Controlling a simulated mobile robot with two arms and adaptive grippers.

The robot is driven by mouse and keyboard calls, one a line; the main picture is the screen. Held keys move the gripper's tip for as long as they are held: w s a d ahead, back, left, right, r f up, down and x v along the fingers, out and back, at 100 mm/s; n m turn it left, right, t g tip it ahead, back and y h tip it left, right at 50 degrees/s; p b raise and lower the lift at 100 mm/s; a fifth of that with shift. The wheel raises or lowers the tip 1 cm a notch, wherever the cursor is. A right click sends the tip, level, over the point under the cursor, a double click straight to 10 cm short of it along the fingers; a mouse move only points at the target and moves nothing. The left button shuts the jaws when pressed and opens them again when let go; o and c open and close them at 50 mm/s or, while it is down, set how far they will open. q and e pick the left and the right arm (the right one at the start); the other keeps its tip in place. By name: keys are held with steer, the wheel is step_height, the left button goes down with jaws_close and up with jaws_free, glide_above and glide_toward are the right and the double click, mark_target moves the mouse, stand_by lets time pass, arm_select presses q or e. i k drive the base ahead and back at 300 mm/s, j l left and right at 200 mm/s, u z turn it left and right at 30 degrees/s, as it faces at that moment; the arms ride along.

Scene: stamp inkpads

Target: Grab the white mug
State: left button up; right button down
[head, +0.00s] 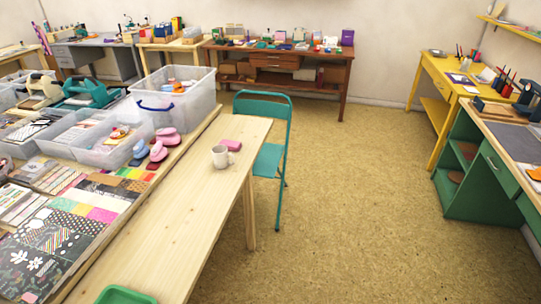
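Neither of my grippers shows in the head view, so nothing of mine is seen near the mug.
Papers, several pink and blue stampers (158,151) and clear plastic bins (180,98) crowd the left. A green tray (126,295) lies at the near edge. A teal folding chair (268,160) stands against the table's right side. The floor (350,200) to the right is clear.

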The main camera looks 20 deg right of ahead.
mark_target(224, 158)
steer(key=z, duration=0.3)
steer(key=u, duration=0.4)
steer(key=i+l+u, duration=0.15)
steer(key=l+u, duration=0.15)
steer(key=u, duration=0.15)
steer(key=i+l+u, duration=0.1)
steer(key=l+u, duration=0.2)
steer(key=u, duration=0.15)
steer(key=l+u, duration=0.85)
steer(key=i+j, duration=0.05)
steer(key=j, duration=0.05)
